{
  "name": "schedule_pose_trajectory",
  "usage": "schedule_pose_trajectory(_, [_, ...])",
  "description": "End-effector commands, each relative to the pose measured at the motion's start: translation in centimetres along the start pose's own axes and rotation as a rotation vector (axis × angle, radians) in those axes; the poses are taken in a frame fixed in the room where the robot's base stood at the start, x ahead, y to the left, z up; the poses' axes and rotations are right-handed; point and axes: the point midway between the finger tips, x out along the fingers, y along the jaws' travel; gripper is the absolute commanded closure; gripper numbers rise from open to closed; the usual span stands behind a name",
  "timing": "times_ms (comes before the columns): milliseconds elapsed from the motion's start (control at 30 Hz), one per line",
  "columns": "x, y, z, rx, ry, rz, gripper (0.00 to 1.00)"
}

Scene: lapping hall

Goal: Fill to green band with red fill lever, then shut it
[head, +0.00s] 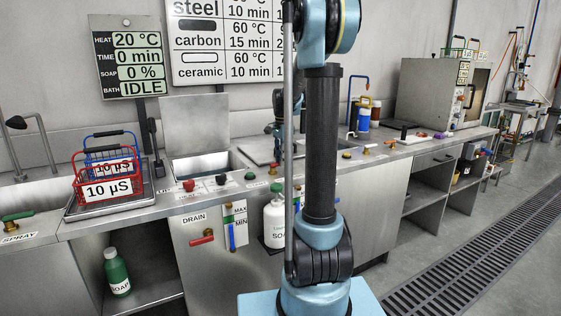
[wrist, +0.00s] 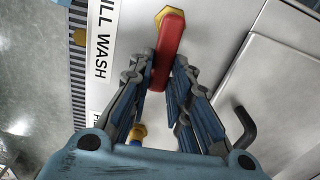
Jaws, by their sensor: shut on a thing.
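In the wrist view a red lever (wrist: 170,45) on a brass nut stands beside a label reading "ILL WASH", its first letter cut off. My gripper (wrist: 163,72) is shut on the lever's near end, a finger on each side. The level gauge (head: 235,228) on the cabinet front has MAX and MIN marks, a green band (head: 239,206) near the top and a blue strip low down. The readout board (head: 128,66) shows 20 °C, 0 min, 0 % and IDLE.
A red drain lever (head: 202,238) sits left of the gauge. Red and blue baskets (head: 107,188) stand on a tray at left. In the wrist view a black handle (wrist: 242,130) lies right of my gripper. Floor at right is clear.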

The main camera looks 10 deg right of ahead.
Motion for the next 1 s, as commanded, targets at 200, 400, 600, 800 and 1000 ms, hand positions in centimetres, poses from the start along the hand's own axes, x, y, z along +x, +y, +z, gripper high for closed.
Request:
schedule_pose_trajectory(200, [0.1,-0.6,0.1,-0.169,-0.001,0.006,1.00])
schedule_pose_trajectory(400, [0.1,-1.0,0.2,-0.260,-0.001,0.006,1.00])
schedule_pose_trajectory(600, [0.1,-0.9,0.2,-0.268,-0.001,0.007,1.00])
schedule_pose_trajectory(800, [0.1,-0.9,0.2,-0.267,-0.001,0.007,0.64])
schedule_pose_trajectory(1000, [0.1,-1.1,0.2,-0.266,-0.001,0.005,0.62])
